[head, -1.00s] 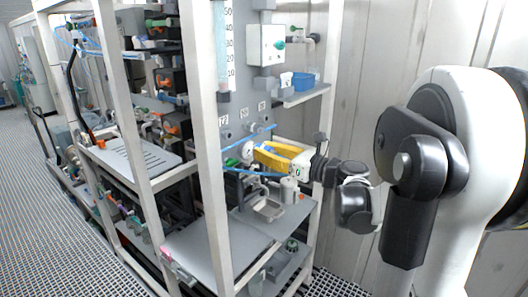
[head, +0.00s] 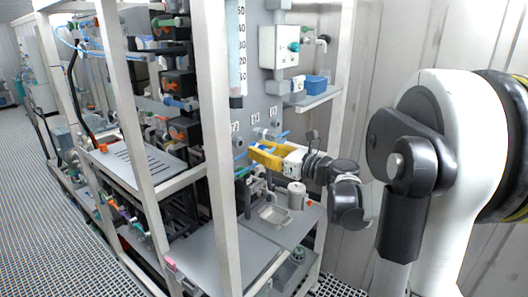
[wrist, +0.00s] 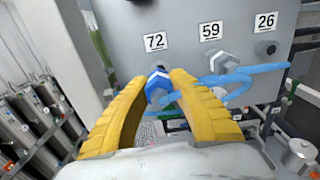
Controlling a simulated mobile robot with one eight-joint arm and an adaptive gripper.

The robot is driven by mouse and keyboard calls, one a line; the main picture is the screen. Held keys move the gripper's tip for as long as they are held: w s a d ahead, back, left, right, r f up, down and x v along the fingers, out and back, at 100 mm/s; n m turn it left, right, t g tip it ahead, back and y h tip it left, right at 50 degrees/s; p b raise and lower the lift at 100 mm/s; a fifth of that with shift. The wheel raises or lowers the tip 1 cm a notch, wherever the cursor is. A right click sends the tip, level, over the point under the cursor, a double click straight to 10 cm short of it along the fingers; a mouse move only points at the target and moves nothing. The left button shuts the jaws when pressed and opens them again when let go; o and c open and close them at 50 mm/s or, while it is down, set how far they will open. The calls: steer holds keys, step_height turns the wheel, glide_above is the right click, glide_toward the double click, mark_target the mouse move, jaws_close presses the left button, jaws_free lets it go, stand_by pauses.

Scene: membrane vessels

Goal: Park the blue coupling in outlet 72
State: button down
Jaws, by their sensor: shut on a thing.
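My gripper (wrist: 158,92) has yellow fingers closed on the sides of the blue coupling (wrist: 157,84). The coupling points at the grey panel, just below the label 72 (wrist: 155,41). Outlet 72 itself is hidden behind the coupling, so I cannot tell whether the two touch. A light blue hose (wrist: 240,77) loops off to the right across the panel. In the head view my gripper (head: 262,154) is close to the panel, below the row of labels.
Right of 72, a grey fitting (wrist: 222,62) sits under label 59 (wrist: 210,31), and a dark port (wrist: 270,50) under label 26 (wrist: 265,22). A white frame post (head: 215,130) stands left of my gripper. A metal cup (head: 296,195) and sink (head: 273,214) are below.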

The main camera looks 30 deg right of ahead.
mark_target(269, 153)
steer(key=shift+x, duration=1.75)
steer(key=shift+b, duration=0.35)
stand_by(0.7)
steer(key=shift+w+a, duration=0.15)
steer(key=shift+w, duration=0.35)
stand_by(0.4)
steer(key=c, duration=1.2)
jaws_free()
steer(key=v, duration=1.2)
